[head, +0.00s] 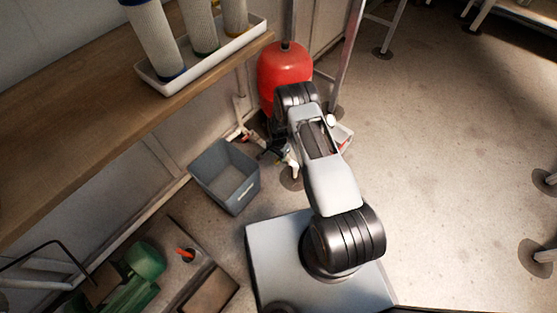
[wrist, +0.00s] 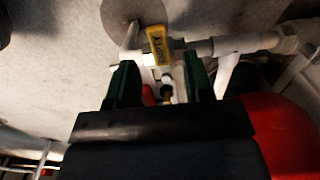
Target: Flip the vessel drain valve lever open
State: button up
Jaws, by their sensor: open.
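The drain valve lever is a yellow handle with dark markings (wrist: 158,45), at top centre in the wrist view. It sits by a white pipe with fittings (wrist: 240,44) that runs off to the right. My gripper (wrist: 161,72) is open, its two green fingers apart just below the lever in the picture. Nothing is clearly held between them; I cannot tell whether they touch the valve. The red vessel (head: 285,68) stands beyond my arm in the head view and fills the lower right of the wrist view (wrist: 290,135). I cannot make out the lever in the head view.
A grey bin (head: 225,175) stands on the floor left of my gripper. A wooden bench (head: 90,130) runs along the left, with a white tray (head: 215,58) of filter cartridges on it. A metal stand leg (head: 348,60) is right of the vessel. Open floor lies to the right.

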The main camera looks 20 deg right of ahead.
aim_at(278, 160)
jog(key=shift+f+b, duration=0.4)
jog(key=shift+f, duration=1.15)
grip_shut()
